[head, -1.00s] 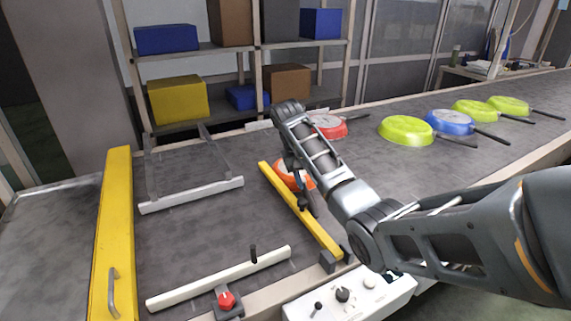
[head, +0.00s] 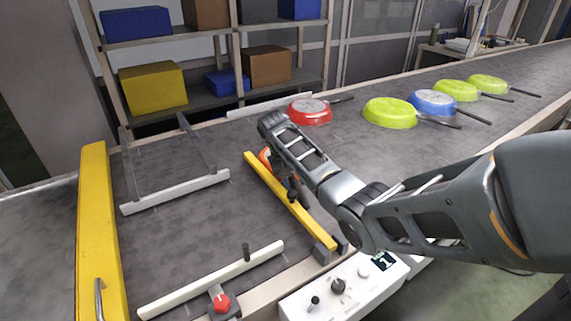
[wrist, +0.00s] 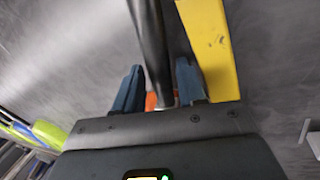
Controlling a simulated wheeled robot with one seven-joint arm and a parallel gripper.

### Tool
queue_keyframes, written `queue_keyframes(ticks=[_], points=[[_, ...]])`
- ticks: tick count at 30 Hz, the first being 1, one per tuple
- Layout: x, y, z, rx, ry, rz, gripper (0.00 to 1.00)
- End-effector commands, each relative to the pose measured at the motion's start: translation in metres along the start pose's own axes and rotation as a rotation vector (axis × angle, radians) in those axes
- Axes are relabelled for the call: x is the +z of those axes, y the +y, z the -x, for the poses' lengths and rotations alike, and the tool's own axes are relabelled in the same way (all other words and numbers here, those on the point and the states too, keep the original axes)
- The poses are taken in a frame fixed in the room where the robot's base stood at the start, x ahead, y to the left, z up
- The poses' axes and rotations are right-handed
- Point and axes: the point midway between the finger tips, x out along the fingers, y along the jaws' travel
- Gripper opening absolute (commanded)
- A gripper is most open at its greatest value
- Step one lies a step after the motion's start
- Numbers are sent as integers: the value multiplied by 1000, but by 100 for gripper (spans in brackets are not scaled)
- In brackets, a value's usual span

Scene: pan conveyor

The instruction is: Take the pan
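An orange pan (head: 264,157) lies on the conveyor belt against the yellow bar, mostly hidden behind my arm in the head view. In the wrist view a dark pan handle (wrist: 151,45) runs between the two blue fingers of my gripper (wrist: 158,82). The fingers stand open on either side of the handle, with narrow gaps visible. A bit of orange shows at the handle's base. My gripper (head: 293,192) is low over the belt by the yellow bar, partly hidden by my arm.
A yellow diagonal bar (head: 310,225) lies close beside my gripper. A red pan (head: 310,110), a lime pan (head: 388,111), a blue pan (head: 431,101) and further lime pans stand farther along the belt. A control box (head: 345,290) sits at the front edge.

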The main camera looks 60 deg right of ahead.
Motion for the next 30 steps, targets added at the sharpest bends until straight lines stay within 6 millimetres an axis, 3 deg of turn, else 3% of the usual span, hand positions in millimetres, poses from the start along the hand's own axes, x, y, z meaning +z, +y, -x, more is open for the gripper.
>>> queue_keyframes(ticks=[7, 20, 30], points=[[0, 0, -2, 0, 0, 0, 40], [0, 0, -1, 0, 0, 0, 0], [-1, 0, 0, 0, 4, -1, 0]])
